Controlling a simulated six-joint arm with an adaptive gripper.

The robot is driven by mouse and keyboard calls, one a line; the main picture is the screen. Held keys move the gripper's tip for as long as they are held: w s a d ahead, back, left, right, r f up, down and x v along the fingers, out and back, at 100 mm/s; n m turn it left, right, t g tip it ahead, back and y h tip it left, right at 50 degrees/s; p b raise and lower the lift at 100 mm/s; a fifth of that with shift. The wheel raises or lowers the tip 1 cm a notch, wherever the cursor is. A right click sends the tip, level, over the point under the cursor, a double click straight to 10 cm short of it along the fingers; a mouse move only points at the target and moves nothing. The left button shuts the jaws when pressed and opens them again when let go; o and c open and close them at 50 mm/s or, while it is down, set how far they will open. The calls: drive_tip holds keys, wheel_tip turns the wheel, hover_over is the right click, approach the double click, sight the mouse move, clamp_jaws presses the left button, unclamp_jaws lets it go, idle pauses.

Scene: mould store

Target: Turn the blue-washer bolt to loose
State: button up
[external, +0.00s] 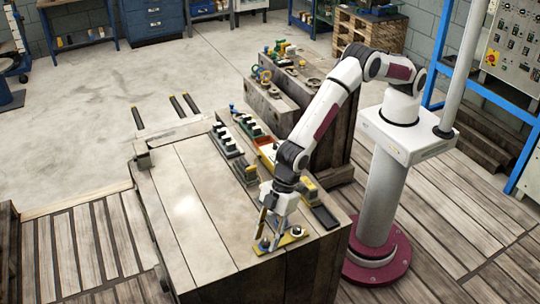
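A yellow plate (283,241) lies on the near right part of the wooden bench top. A bolt with what looks like a blue washer (264,246) stands at its left end. Another bolt (297,231) stands toward its right end, its washer colour too small to tell. My gripper (270,234) points down over the plate, close above the blue-washer bolt. It hides part of the plate's middle. I cannot tell whether the fingers touch the bolt or how far they are apart.
Behind my gripper, a row of dark blocks (226,140), an orange-red tray (267,152) and a black strip (324,217) lie along the bench's right side. A second wooden bench (270,103) with coloured parts stands behind. The left of the bench top (185,215) is clear.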

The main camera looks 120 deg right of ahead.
drive_tip(key=shift+f, duration=0.1)
clamp_jaws()
drive_tip(key=shift+w+n+y, duration=0.1)
drive_tip(key=shift+n+y, duration=0.2)
drive_tip(key=shift+n, duration=0.5)
drive_tip(key=shift+d+n+g+y, duration=0.15)
drive_tip(key=shift+n+g+y, duration=0.45)
drive_tip(key=shift+n, duration=1.3)
drive_tip(key=shift+w+f+n+g+y, duration=0.1)
drive_tip(key=shift+n+g+y, duration=0.25)
drive_tip(key=shift+n, duration=1.05)
drive_tip(key=shift+w+n+g+y, duration=0.15)
drive_tip(key=shift+n+g, duration=0.4)
drive_tip(key=shift+n, duration=0.85)
drive_tip(key=shift+s+d, duration=0.1)
drive_tip(key=shift+s, duration=0.05)
unclamp_jaws()
